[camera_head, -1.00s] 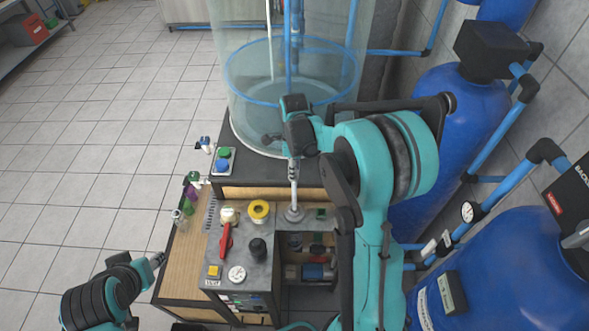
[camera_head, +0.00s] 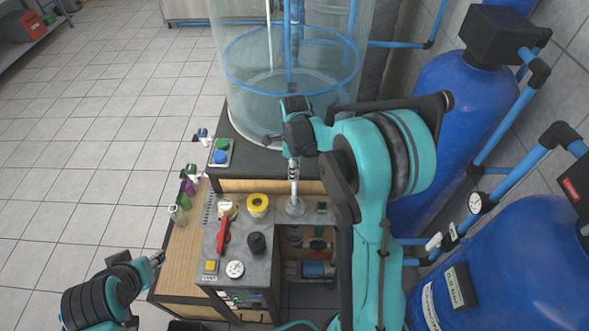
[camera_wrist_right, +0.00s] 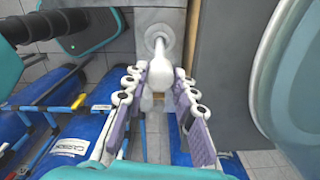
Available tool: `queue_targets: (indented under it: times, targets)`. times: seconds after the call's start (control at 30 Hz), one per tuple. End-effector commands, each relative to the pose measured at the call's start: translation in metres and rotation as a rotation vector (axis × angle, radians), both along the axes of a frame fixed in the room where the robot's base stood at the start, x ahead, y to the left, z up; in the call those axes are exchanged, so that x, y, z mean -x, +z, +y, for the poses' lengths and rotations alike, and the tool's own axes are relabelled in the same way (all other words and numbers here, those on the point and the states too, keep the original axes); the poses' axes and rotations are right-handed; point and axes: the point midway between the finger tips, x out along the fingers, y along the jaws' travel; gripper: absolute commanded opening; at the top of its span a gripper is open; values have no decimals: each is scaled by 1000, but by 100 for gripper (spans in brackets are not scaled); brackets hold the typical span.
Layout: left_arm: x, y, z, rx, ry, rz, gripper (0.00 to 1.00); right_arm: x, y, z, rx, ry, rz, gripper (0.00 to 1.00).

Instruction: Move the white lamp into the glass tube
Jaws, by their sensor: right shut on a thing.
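The white lamp (camera_wrist_right: 161,72) is between the two purple-padded fingers of my right gripper (camera_wrist_right: 162,100) in the right wrist view. A thin stem runs from it to a round base on a grey surface. In the head view the right gripper (camera_head: 293,163) points down over the bench, and the pale stem and round base (camera_head: 294,207) show below it. A large clear cylinder (camera_head: 240,90) with a blue ring stands behind. A small clear glass vessel (camera_head: 177,214) stands at the bench's left edge; I cannot tell which is the glass tube. My left gripper (camera_head: 157,258) is low at left, away from both.
The grey bench top (camera_head: 207,245) holds a yellow ring (camera_head: 258,204), a red-handled valve (camera_head: 223,235), a black knob (camera_head: 256,243) and a white knob (camera_head: 235,269). Blue tanks (camera_head: 440,110) and pipes crowd the right. The tiled floor at left is clear.

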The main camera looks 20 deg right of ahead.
Motion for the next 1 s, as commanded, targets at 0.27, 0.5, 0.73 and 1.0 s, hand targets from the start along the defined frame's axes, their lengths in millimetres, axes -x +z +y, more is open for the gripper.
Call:
queue_targets:
  times: [0.27, 0.5, 0.73, 1.0]
  targets:
    - [0, -27, 0, 0, 0, 0, 40, 0, -30, 0, 0, 0, 0, 10]
    - [0, -45, 0, 0, 0, 0, 40, 0, -51, 0, 0, 0, 0, 10]
    - [0, -49, 0, 0, 0, 0, 40, 0, -56, 0, 0, 0, 0, 10]
    - [0, -51, 0, 0, 0, 0, 40, 0, -58, 0, 0, 0, 0, 10]
